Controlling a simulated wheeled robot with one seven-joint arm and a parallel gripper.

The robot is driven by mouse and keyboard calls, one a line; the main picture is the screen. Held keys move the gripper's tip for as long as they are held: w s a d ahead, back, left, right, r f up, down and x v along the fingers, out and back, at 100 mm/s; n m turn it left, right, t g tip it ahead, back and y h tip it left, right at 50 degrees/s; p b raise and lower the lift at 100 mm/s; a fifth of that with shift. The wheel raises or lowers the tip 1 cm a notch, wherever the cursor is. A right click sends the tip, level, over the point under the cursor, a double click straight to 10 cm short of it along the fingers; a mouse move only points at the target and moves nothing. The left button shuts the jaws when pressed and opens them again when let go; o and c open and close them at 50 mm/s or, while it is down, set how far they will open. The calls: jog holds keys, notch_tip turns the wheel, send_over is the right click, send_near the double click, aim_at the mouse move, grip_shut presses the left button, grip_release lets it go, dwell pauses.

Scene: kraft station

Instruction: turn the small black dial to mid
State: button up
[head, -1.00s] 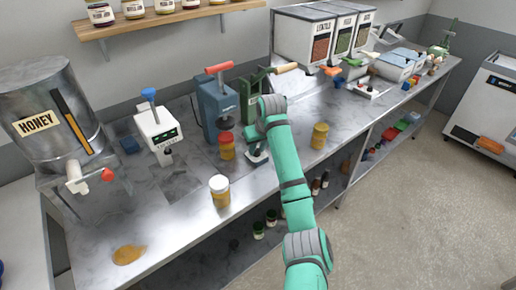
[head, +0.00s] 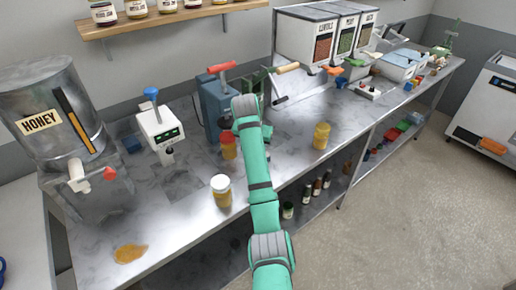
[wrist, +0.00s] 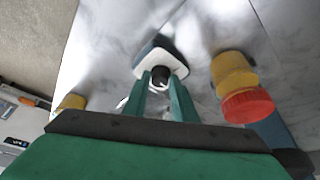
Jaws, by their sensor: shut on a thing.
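In the wrist view, the small black dial (wrist: 160,72) stands up from a small box with a white top and dark blue side (wrist: 154,50). My gripper (wrist: 161,82) has its two green fingers on either side of the dial and is shut on it. The dial's pointer and any setting marks are too small to read. In the head view my green arm reaches over the bench and hides the fingers, the dial and its box.
A jar with a red lid (head: 228,145) stands close beside the dial's box; it also shows in the wrist view (wrist: 235,75). A white-lidded jar (head: 222,192) is nearer the front edge. A yellow jar (head: 321,136) stands right of my arm. A blue press (head: 212,105) is behind.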

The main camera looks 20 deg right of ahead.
jog(key=shift+d+r+m, duration=0.1)
jog(key=shift+m, duration=0.2)
jog(key=o, duration=1)
jog(key=shift+o, duration=0.2)
jog(key=v, duration=0.5)
jog(key=shift+w+a, duration=0.1)
jog(key=shift+a, duration=0.1)
jog(key=shift+a+r, duration=0.1)
jog(key=shift+r, duration=0.5)
jog(key=shift+s+v, duration=0.1)
jog(key=shift+v, duration=1.35)
jog(key=shift+s+v, duration=0.15)
jog(key=shift+v, duration=1.25)
jog(key=shift+f, duration=0.1)
